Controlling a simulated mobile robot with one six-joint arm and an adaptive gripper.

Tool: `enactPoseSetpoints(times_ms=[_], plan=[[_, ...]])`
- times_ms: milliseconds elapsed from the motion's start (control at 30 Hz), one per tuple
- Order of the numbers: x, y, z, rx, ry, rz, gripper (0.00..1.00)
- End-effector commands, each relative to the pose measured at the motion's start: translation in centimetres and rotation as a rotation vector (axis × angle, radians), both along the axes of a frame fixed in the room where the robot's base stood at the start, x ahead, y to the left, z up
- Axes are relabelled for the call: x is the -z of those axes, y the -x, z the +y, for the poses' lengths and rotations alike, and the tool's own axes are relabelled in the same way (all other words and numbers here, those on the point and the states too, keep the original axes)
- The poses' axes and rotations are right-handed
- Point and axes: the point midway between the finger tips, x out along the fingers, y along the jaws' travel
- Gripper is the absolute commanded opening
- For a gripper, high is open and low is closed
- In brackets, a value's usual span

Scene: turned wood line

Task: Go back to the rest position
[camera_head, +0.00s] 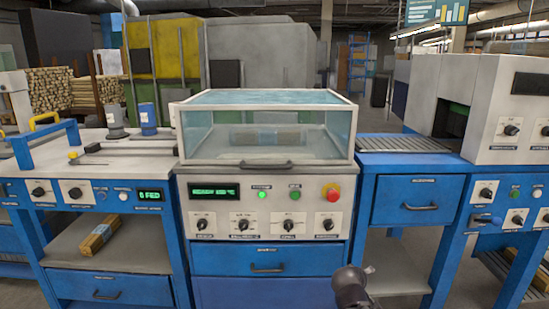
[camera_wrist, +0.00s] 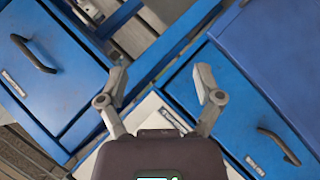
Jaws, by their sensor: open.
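My gripper (camera_wrist: 161,88) shows in the wrist view with its two fingers spread apart and nothing between them. Beyond it are blue drawer fronts and a blue frame, seen at a tilt. In the head view a dark part of my arm stands at the bottom, right of centre, in front of the middle machine (camera_head: 262,210); the fingers cannot be made out there. The machine's clear cover (camera_head: 264,125) is down, and a wooden bundle lies behind its front pane.
A blue drawer (camera_wrist: 55,70) with a dark handle is left of the fingers, and another drawer (camera_wrist: 250,115) is right. In the head view a roller bed (camera_head: 400,144) leads to the right machine (camera_head: 480,105). A wooden bundle (camera_head: 100,236) lies on the left shelf.

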Motion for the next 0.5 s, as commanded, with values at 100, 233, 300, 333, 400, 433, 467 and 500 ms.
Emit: enactPoseSetpoints(times_ms=[100, 233, 300, 333, 400, 433, 467, 500], plan=[[1.9, 2.5, 1.1, 0.106, -0.166, 0.103, 0.84], [3.9, 5.3, 3.0, 0.206, -0.340, 0.232, 0.84], [4.6, 6.7, 4.1, 0.247, -0.418, 0.297, 0.84], [4.8, 7.3, 4.5, 0.261, -0.446, 0.322, 0.84], [5.2, 8.4, 5.5, 0.290, -0.505, 0.376, 0.84], [5.3, 8.8, 5.9, 0.300, -0.526, 0.397, 0.84], [5.4, 9.2, 6.3, 0.310, -0.547, 0.419, 0.84], [5.5, 9.7, 6.7, 0.321, -0.570, 0.444, 0.84]])
